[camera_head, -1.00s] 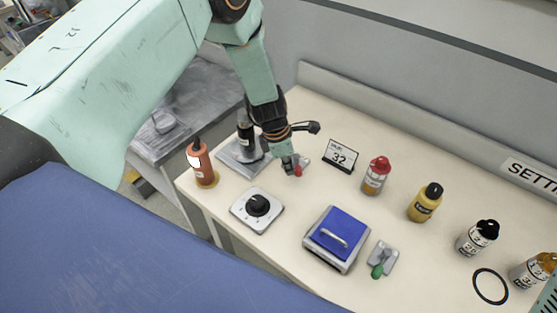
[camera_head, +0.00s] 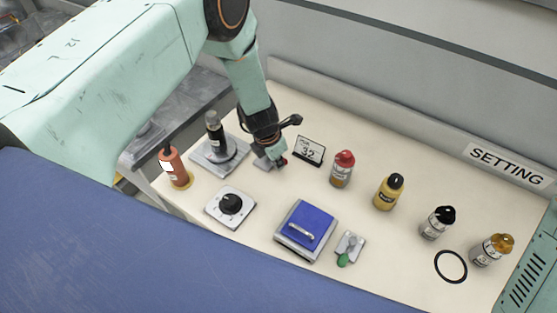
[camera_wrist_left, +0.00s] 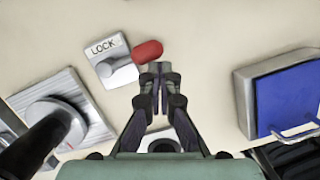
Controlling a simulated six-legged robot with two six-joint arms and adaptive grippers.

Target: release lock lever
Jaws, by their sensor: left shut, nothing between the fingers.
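The lock lever has a red knob (camera_wrist_left: 147,52) on a grey arm, mounted on a small plate marked LOCK (camera_wrist_left: 106,58). In the wrist view the lever points right and slightly up from its plate. My left gripper (camera_wrist_left: 160,74) is shut and empty, its fingertips just below the right end of the red knob. I cannot tell whether they touch it. In the head view the left gripper (camera_head: 275,156) comes down over the plate and hides part of it; the red knob (camera_head: 283,161) shows at its right. My right gripper is not in view.
A black-columned device (camera_head: 216,142) stands left of the lever and a dial box (camera_head: 231,206) in front. A "32" sign (camera_head: 309,150) stands to the right. Further right are a blue-lidded box (camera_head: 305,228), a green-handled lever (camera_head: 347,250) and several bottles. A wall rises behind the table.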

